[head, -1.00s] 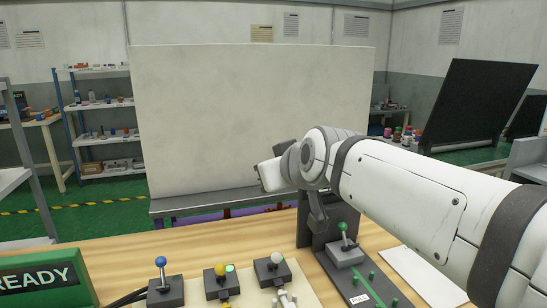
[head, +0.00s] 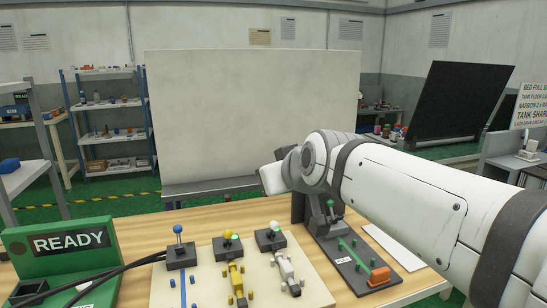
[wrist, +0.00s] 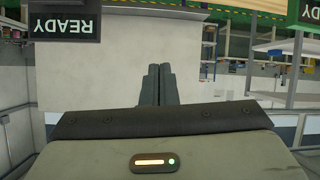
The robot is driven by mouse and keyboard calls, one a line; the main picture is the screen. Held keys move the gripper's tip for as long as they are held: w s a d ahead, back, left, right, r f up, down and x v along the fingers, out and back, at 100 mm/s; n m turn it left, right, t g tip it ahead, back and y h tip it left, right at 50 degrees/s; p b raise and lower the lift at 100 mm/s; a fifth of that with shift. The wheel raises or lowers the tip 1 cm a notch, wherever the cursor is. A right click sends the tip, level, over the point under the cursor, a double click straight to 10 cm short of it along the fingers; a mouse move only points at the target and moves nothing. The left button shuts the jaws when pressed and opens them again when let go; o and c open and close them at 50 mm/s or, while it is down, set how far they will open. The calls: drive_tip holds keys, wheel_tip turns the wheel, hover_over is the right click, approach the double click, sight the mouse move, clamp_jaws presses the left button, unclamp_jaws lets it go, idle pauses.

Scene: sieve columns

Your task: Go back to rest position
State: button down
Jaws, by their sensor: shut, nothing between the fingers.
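My gripper (wrist: 158,72) shows in the wrist view, its two dark fingers side by side, closed together with nothing between them. In the head view my white arm reaches in from the right, above the table's right side. Its end (head: 273,178) is folded in front of the pale panel (head: 255,110), clear of the table, and the fingers cannot be made out there. The wooden table (head: 150,215) lies below.
Levers with blue (head: 178,229), yellow (head: 227,234) and white (head: 274,225) knobs stand on a pale board. A dark plate (head: 345,262) bears a green-knobbed lever and an orange block (head: 378,276). A green READY sign (head: 60,260) is at left, with black cables beside it.

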drive_tip(key=s+d+f+m+g+h+p, duration=0.2)
drive_tip(key=s+d+f+m+g+p, duration=0.1)
drive_tip(key=s+d+p, duration=0.4)
drive_tip(key=s+d+f+m+g+h+p, duration=0.2)
drive_tip(key=s+d+f+g+p, duration=0.3)
drive_tip(key=s, duration=0.5)
drive_tip(key=d+m+g+p, duration=0.1)
drive_tip(key=d+p, duration=0.1)
drive_tip(key=p, duration=0.1)
drive_tip(key=shift+s+d, duration=0.2)
